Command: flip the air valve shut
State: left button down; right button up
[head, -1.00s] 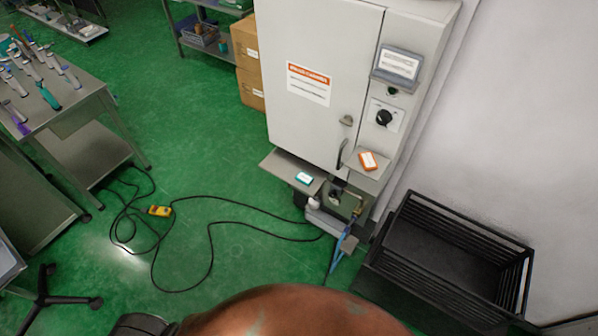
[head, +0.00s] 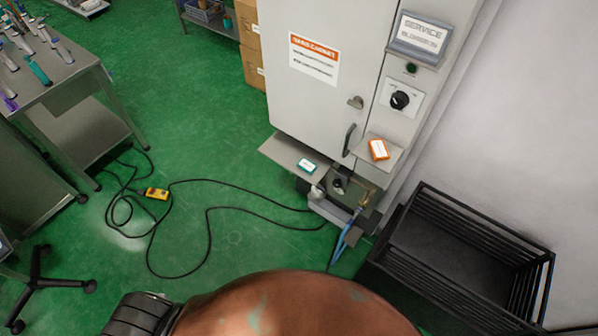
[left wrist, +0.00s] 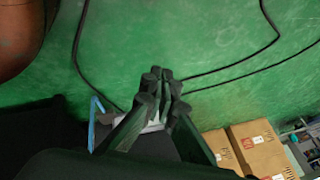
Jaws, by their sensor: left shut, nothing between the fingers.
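The air valve appears to be the small brass-coloured fitting (head: 368,196) low on the pale cabinet (head: 325,90), where a blue hose (head: 346,238) joins it. Its handle is too small to read as open or shut. My left gripper (left wrist: 163,76) shows in the left wrist view with its dark fingers together and nothing between them. It points over the green floor. The blue hose also shows there (left wrist: 96,112), left of the fingers; the valve cannot be made out. Neither gripper shows in the head view.
A black slatted crate (head: 460,250) stands right of the valve by the wall. Small shelves hold a teal box (head: 307,166) and an orange box (head: 379,149). A black cable with a yellow control box (head: 157,193) lies on the floor. A tool table (head: 60,80) stands left.

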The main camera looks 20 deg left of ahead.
pick_arm(q)
jog(key=w+d+r+m+t+h+b, duration=0.1)
jog(key=w+r+m+t+b, duration=0.3)
jog(key=w, duration=0.7)
jog(key=w+d+r+m+t+b, duration=0.1)
jog(key=w+r+m+t+b, duration=0.1)
jog(key=w+m+b, duration=0.7)
jog(key=w+r+m+t+h+b, duration=0.1)
jog(key=w+r+m+t+b, duration=0.15)
jog(key=w, duration=1.05)
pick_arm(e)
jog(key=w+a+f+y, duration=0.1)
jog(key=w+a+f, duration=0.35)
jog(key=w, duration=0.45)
pick_arm(q)
jog(key=w+d+r+m+t+h+b, duration=0.2)
jog(key=w+d+r+m+b, duration=0.1)
jog(key=w+r+m+b, duration=0.2)
jog(key=w+d+r+m+t+h+b, duration=0.3)
jog(key=w+r+m+b, duration=0.3)
jog(key=r+m+b, duration=0.3)
jog(key=m, duration=0.3)
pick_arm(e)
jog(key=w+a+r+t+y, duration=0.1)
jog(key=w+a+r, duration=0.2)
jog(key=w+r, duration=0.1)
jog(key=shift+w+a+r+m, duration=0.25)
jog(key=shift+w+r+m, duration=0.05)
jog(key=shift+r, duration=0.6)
